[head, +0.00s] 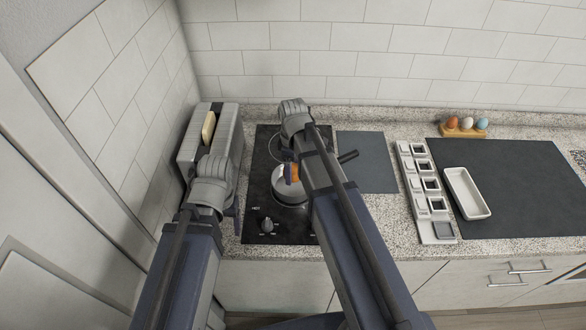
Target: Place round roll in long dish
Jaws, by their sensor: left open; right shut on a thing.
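The long dish (467,193) is a white, narrow rectangular dish lying empty on the right of the counter. My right gripper (296,164) is over the hob, mostly hidden behind its own arm. It is shut on a small orange-brown thing, apparently the round roll (291,172), of which only a part shows. The roll is well to the left of the dish. My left gripper (235,208) is open at the left edge of the hob, in front of the toaster, with its fingers barely visible.
A toaster (228,140) holding a slice of bread (209,127) stands at the left wall. A metal pot (290,190) sits on the black hob (258,205). A grey compartment rack (421,190) borders the dish on its left. An egg holder (465,132) stands behind. The dark mat (530,180) is mostly clear.

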